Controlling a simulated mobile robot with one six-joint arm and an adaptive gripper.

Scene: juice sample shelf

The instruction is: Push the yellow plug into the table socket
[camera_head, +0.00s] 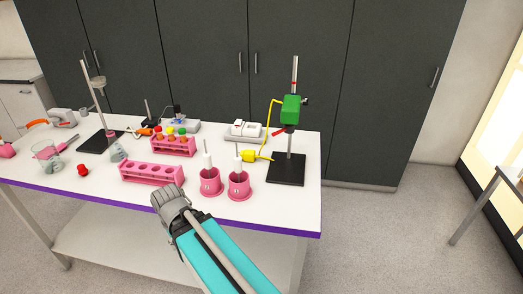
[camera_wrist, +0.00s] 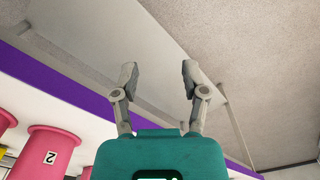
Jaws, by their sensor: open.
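The yellow plug (camera_head: 257,156) lies on the white table, left of a black stand base. A yellow cord runs from it up to a green box (camera_head: 291,108) clamped on the stand's rod. A white block on a grey base (camera_head: 245,130) sits behind the plug, apart from it; it looks like the table socket, but its openings are too small to make out. My gripper (camera_wrist: 159,75) is open and empty in the wrist view, over the table's front edge. My arm's end also shows in the head view, front-left of the plug. Neither plug nor socket is clear in the wrist view.
Two pink holders (camera_head: 210,186) (camera_head: 239,186) with white-handled tools stand between my arm and the plug. An empty pink rack (camera_head: 151,173) is left of them; a rack with coloured caps (camera_head: 173,147) is behind. The black stand base (camera_head: 286,171) is right of the plug.

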